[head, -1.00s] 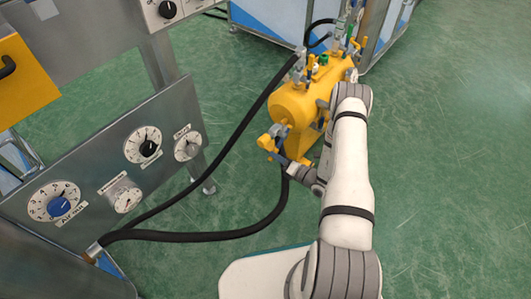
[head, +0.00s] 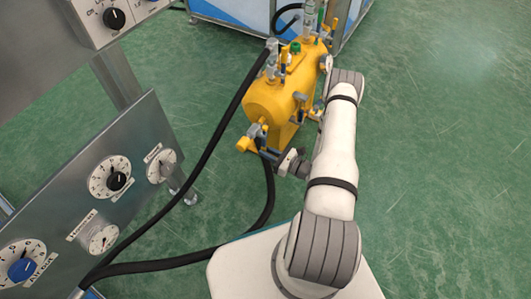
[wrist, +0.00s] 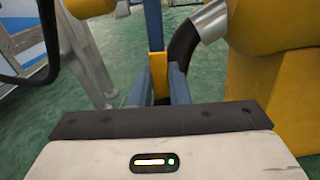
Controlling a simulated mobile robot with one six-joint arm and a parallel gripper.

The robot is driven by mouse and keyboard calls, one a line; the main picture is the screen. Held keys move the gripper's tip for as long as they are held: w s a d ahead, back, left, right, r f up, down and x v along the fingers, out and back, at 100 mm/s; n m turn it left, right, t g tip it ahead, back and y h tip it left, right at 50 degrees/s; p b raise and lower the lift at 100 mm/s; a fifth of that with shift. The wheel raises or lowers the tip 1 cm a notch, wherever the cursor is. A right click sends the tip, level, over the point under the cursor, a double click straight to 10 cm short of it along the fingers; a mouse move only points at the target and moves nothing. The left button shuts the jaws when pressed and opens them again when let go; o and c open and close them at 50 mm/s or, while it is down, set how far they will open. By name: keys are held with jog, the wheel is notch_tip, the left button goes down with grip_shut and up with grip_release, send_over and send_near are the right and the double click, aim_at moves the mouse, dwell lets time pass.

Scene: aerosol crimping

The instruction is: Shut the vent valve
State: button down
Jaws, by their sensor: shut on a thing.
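The yellow tank (head: 268,104) stands on the floor with small valves along it. A yellow valve (head: 250,139) sticks out low at its near end; I cannot read a label on it. My gripper (head: 267,154) is beside this valve. In the wrist view, the two blue-grey fingers of my gripper (wrist: 160,86) are closed around a thin upright valve handle (wrist: 158,68), yellow below and blue higher up. The handle's lower end is hidden behind the gripper body.
A black hose (head: 267,195) with a silver fitting (wrist: 208,21) runs close beside the handle. The tank's yellow body (wrist: 275,85) is near on the right. A grey panel with dials (head: 65,190) stands at left. Green floor is open at right.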

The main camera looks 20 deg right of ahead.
jog(key=shift+w+d+n, duration=0.3)
jog(key=shift+d+n, duration=0.15)
jog(key=shift+n, duration=0.05)
jog(key=shift+w+r, duration=0.1)
jog(key=c, duration=1.4)
grip_release()
jog(key=shift+a, duration=0.1)
jog(key=shift+s, duration=0.2)
jog(key=p+v, duration=0.2)
jog(key=v, duration=0.5)
jog(key=shift+s+d, duration=0.2)
jog(key=shift+d, duration=0.1)
